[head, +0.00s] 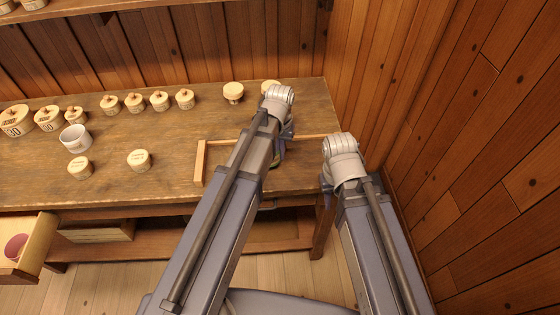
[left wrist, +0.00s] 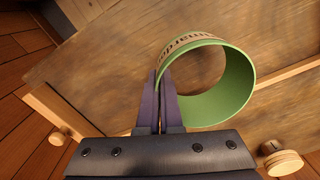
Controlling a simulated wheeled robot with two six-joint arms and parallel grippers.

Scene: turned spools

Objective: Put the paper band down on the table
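The paper band (left wrist: 235,95) is a short open ring, green inside and tan with dark lettering outside. In the left wrist view the two dark fingers of my left gripper (left wrist: 160,105) are closed on one side of its wall, and the ring stands out to the right.
A wooden bar (head: 200,162) and a thin rail lie on the table around the left gripper. A white mug (head: 76,139) and two small round pieces (head: 139,159) stand left. A drawer (head: 36,246) is open at front left.

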